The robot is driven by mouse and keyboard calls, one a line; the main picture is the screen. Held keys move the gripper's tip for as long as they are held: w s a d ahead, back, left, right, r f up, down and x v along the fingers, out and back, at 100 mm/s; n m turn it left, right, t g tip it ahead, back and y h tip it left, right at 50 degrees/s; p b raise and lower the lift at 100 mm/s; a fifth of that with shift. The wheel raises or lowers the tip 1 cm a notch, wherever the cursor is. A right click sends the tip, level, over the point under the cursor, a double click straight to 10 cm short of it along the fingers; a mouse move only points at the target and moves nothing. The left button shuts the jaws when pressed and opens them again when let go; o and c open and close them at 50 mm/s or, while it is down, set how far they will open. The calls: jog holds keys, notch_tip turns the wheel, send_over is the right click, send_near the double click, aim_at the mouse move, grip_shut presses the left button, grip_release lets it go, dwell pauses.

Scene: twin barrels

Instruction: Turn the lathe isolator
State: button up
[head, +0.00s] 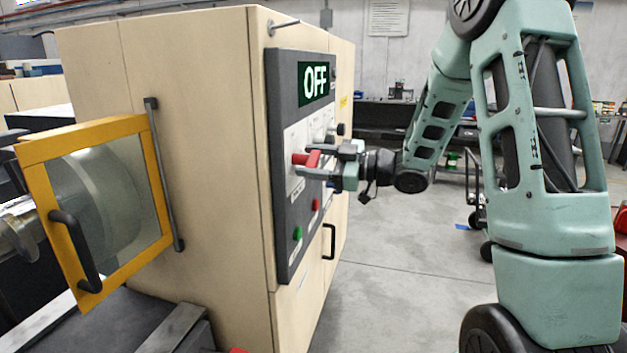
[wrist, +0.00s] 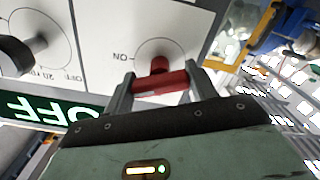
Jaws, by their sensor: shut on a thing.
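The lathe isolator is a red handle (head: 312,159) on a white plate of the dark control panel, below a green display (head: 313,81) reading OFF. In the wrist view, the red handle (wrist: 160,83) lies crosswise between the two fingers of my gripper (wrist: 160,85), next to a printed ON mark. My gripper (head: 318,163) is shut on the handle in the head view, reaching in from the right. The fingers partly hide the handle's ends and its dial.
A green button (head: 297,233) and a red button (head: 315,205) sit lower on the panel. A black knob (wrist: 16,55) is beside the isolator in the wrist view. A yellow-framed guard (head: 50,150) stands at the left. The floor (head: 400,270) right of the cabinet is clear.

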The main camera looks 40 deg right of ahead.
jog(key=n+b, duration=0.2)
jog(key=b, duration=0.1)
jog(key=f+n+b, duration=0.1)
jog(key=n+b, duration=0.1)
jog(key=b, duration=0.1)
jog(key=n+b, duration=0.4)
jog(key=b, duration=0.4)
jog(key=n+b, duration=0.3)
jog(key=b, duration=0.2)
jog(key=shift+r+n, duration=0.2)
jog(key=shift+n, duration=0.2)
jog(key=shift+r+n+b, duration=0.15)
jog(key=shift+n+b, duration=0.35)
jog(key=shift+b, duration=0.45)
jog(key=shift+r, duration=0.1)
jog(key=o, duration=1)
jog(key=b+v, duration=0.2)
jog(key=v, duration=1.5)
jog(key=shift+s+d, duration=0.2)
